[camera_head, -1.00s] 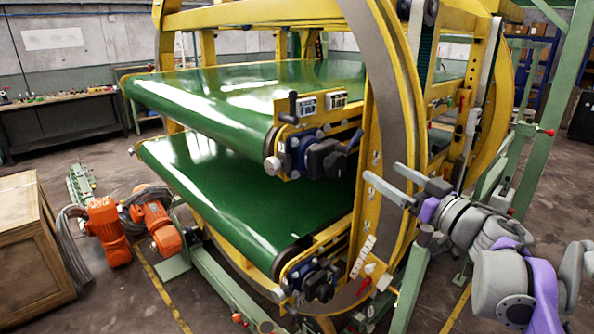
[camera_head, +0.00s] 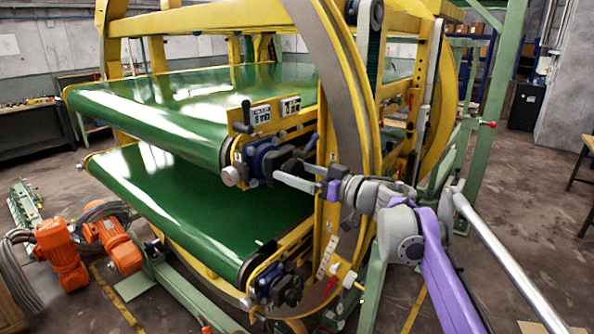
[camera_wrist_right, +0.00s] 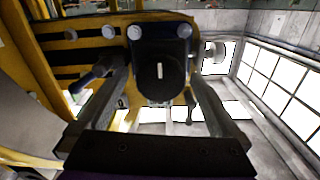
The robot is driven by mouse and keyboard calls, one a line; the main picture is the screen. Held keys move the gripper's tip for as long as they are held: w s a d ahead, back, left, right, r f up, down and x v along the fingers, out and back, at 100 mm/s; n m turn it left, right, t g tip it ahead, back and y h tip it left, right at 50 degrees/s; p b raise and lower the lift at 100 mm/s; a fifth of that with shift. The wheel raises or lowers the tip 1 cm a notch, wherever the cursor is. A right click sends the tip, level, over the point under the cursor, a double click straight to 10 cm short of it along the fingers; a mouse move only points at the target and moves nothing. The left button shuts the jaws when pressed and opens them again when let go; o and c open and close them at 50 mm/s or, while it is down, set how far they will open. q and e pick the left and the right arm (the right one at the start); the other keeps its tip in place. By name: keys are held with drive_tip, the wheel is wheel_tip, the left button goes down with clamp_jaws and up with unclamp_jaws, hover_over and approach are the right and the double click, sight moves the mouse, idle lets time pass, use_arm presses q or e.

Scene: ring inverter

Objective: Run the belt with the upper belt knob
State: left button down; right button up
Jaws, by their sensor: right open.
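The upper belt knob, a dark round knob on a blue housing (camera_head: 262,157), sits at the near end of the upper green belt (camera_head: 190,95). In the right wrist view the knob (camera_wrist_right: 160,78) faces me, with a short white mark at its centre. My right gripper (camera_head: 290,170) is open at the knob. In the wrist view its two fingers (camera_wrist_right: 158,88) stand to the left and right of the knob, with gaps showing; I cannot tell how deep they reach. The fingers partly hide the knob in the head view. My left gripper is not in view.
A yellow ring frame (camera_head: 345,110) rises just behind my right gripper. A lower belt (camera_head: 190,200) has a similar dark unit (camera_head: 285,288) below. A dark lever (camera_wrist_right: 95,75) shows beside the left finger. Orange motors (camera_head: 60,255) lie at the left. The floor at right is mostly clear.

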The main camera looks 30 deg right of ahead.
drive_tip(key=shift+w+a, duration=0.1)
drive_tip(key=shift+w, duration=0.05)
drive_tip(key=shift+c, duration=0.3)
drive_tip(key=c, duration=1.3)
drive_tip(key=shift+n, duration=0.4)
